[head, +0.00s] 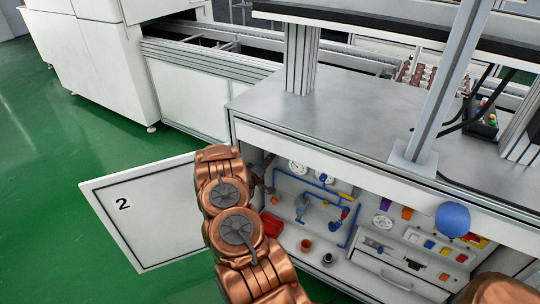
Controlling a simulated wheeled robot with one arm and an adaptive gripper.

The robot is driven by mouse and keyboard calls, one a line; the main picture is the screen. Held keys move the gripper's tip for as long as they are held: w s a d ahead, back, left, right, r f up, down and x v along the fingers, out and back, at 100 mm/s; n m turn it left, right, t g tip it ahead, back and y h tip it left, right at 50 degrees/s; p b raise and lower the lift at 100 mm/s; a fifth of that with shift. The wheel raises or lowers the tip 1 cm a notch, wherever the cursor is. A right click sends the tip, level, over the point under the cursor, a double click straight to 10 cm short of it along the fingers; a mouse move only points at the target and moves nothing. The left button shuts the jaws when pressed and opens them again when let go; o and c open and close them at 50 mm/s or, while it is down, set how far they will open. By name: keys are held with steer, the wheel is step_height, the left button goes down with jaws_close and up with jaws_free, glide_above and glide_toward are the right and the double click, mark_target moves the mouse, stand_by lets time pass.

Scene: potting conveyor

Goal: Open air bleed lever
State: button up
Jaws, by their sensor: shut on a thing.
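My copper arm reaches to the left edge of the open cabinet under the bench. My gripper (262,178) shows only in part, small and dark, just right of the arm's upper link, at the left end of the blue pipework (291,181). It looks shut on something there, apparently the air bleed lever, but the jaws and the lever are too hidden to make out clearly. Inside the cabinet are round gauges (297,167), a yellow handle (346,197) and a red part (345,212) on the pipes.
The white cabinet door (135,218) marked 2 stands open to the left. A red tray (271,225), an orange cup (306,245) and a drawer (385,271) are inside. Green floor is clear at left.

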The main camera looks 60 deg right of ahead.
steer(key=n+p, duration=0.1)
steer(key=n, duration=0.1)
steer(key=w+n+p, duration=0.1)
steer(key=n, duration=0.1)
steer(key=shift+r+n, duration=0.1)
steer(key=shift+n, duration=0.3)
steer(key=shift+p, duration=0.3)
steer(key=o, duration=1.2)
steer(key=shift+c, duration=0.2)
steer(key=a, duration=1.2)
steer(key=shift+s, duration=0.25)
